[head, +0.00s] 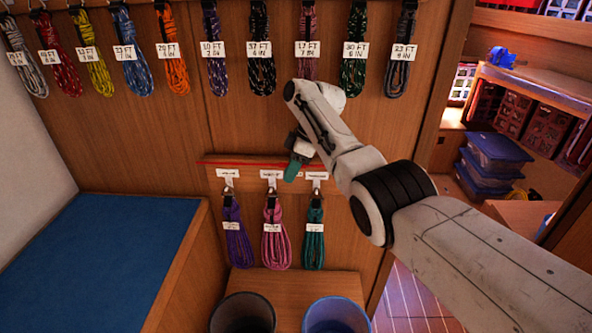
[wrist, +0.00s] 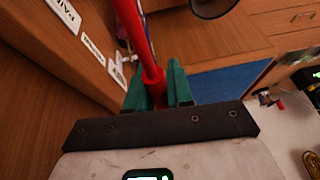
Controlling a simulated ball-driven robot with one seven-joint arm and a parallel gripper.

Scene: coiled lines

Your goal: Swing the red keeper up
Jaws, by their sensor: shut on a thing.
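The red keeper (head: 230,164) is a thin red bar running nearly level along the top of the small wooden hook board, above three labelled hooks. In the wrist view the red keeper (wrist: 134,30) runs up from between my fingers. My gripper (head: 292,173), with green fingers, is at the board in front of the bar's right part. In the wrist view my gripper (wrist: 157,82) is shut on the bar's collared end. Below hang a purple coil (head: 236,232), a pink coil (head: 274,240) and a teal coil (head: 314,240). My fingers hide part of the bar.
Several tagged coils, including an orange one (head: 173,60), hang along the wall above. A blue-topped bench (head: 85,250) is at left. A dark bin (head: 243,312) and a blue bin (head: 337,315) stand below. A doorway opens at right, behind my arm.

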